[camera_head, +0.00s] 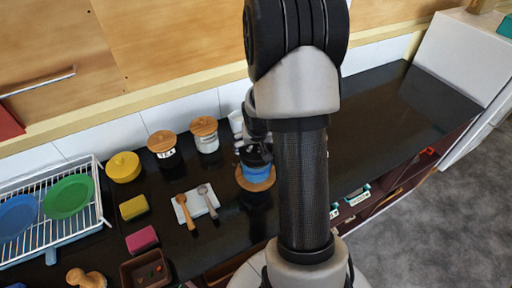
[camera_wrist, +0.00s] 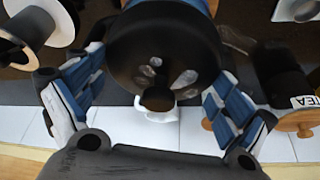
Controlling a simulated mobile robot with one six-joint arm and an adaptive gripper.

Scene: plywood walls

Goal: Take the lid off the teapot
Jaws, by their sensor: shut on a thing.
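The teapot (camera_head: 257,171) has a blue body and stands on a round wooden trivet (camera_head: 242,183) on the dark counter. Its round black lid (camera_wrist: 165,45) fills the upper middle of the wrist view, with a dark knob (camera_wrist: 157,98) toward me. A strip of the blue body shows at the top edge there. My gripper (camera_wrist: 155,78) has a blue-grey finger on each side of the lid and is shut on it. The exact contact points are hard to see. In the head view my gripper (camera_head: 257,140) is over the teapot; I cannot tell whether the lid is raised.
A tea canister (camera_head: 162,144), a white canister (camera_head: 205,136) and a yellow pot (camera_head: 123,167) stand along the wall. Spoons lie on a white rest (camera_head: 197,205) to the left. A dish rack (camera_head: 98,188) is far left. The counter right of my arm (camera_head: 375,115) is clear.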

